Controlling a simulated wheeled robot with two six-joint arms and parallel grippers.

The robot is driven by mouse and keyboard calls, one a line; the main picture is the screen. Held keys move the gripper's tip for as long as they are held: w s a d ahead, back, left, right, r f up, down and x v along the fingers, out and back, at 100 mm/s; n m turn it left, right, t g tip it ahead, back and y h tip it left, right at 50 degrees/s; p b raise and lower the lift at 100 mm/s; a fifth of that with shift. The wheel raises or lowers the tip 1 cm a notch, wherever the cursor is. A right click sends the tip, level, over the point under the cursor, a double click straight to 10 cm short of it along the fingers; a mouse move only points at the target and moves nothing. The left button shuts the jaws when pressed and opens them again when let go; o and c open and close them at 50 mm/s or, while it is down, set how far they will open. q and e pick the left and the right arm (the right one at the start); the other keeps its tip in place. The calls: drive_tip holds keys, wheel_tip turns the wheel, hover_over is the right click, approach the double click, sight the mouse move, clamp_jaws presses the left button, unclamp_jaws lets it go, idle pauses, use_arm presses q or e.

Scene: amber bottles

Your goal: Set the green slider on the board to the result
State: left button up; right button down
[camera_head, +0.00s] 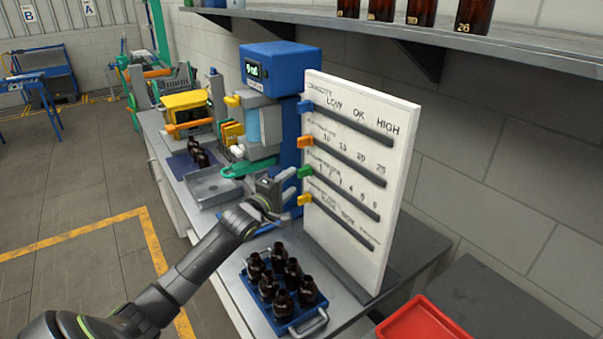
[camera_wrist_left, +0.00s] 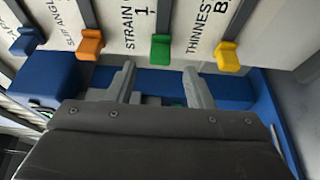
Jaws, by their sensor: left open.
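The white board (camera_head: 345,240) stands upright with rows of dark slots. The green slider (camera_head: 305,172) is at the left end of the third slot. In the left wrist view the green slider (camera_wrist_left: 160,48) lies just ahead of my fingertips, roughly between them, with no grip on it. My left gripper (camera_head: 288,184) is open and empty, left of the board's edge; its two fingers show in the left wrist view (camera_wrist_left: 160,78). The blue slider (camera_head: 305,106), orange slider (camera_head: 304,142) and yellow slider (camera_head: 304,199) are also at the left ends of their slots. My right gripper is not in view.
A blue machine (camera_head: 280,65) with a small lit display stands behind the board. A blue tray (camera_head: 306,322) of amber bottles lies in front. A red tray (camera_head: 425,322) is at the lower right. A shelf (camera_head: 420,35) with bottles runs above.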

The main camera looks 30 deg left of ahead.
sight(299, 176)
use_arm(q)
drive_tip(key=w+b, duration=0.1)
drive_tip(key=w, duration=0.5)
drive_tip(key=shift+w, duration=0.25)
clamp_jaws()
